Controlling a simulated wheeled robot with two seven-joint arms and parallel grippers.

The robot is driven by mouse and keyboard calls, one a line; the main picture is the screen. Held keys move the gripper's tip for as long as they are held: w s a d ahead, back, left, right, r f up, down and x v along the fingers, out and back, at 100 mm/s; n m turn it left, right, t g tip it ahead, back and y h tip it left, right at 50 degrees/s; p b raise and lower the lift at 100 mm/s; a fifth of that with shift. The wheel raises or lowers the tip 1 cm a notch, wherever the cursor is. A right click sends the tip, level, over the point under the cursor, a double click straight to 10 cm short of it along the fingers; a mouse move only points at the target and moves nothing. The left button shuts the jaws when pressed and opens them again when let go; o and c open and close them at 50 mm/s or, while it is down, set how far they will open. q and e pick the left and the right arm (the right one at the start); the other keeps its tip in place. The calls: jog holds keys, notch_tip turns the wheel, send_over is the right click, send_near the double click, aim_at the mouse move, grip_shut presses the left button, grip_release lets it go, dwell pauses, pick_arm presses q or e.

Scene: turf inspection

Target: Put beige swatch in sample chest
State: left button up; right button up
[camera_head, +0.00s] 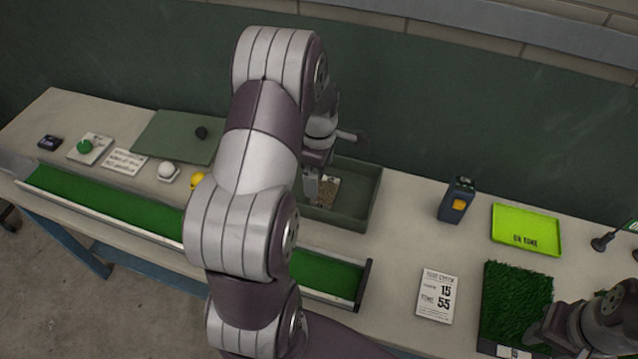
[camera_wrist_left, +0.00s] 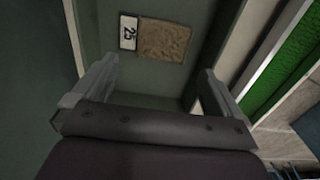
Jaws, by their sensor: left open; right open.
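The beige swatch (camera_head: 329,190), a textured square with a white label reading 25, lies inside the grey-green open chest (camera_head: 363,207) in the middle of the bench. The swatch also shows in the left wrist view (camera_wrist_left: 163,41), flat on the chest floor. My left gripper (camera_head: 314,188) is over the chest with its jaws open and nothing between them; the swatch lies apart beyond the fingertips in the wrist view. My left arm hides part of the chest in the head view. My right gripper (camera_head: 548,340) is open at the lower right, partly cut off, beside the turf block.
A long green turf channel (camera_head: 110,208) runs along the bench front. A dark blue device (camera_head: 457,200), a lime tray (camera_head: 526,230), a printed card (camera_head: 437,296) and a turf block (camera_head: 514,300) stand to the right. A green board (camera_head: 172,137) and small items lie left.

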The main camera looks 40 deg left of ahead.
aim_at(320, 190)
pick_arm(q)
notch_tip(320, 190, up, 6)
jog(key=r, duration=0.1)
jog(key=s+d+m, duration=0.5)
jog(key=d+m, duration=0.3)
jog(key=m, duration=0.3)
jog(key=s+d+m+t, duration=0.1)
jog(key=s+d+m, duration=0.5)
jog(key=d+m, duration=0.2)
jog(key=m, duration=0.2)
jog(key=shift+f+m, duration=0.3)
jog(key=shift+m, duration=0.1)
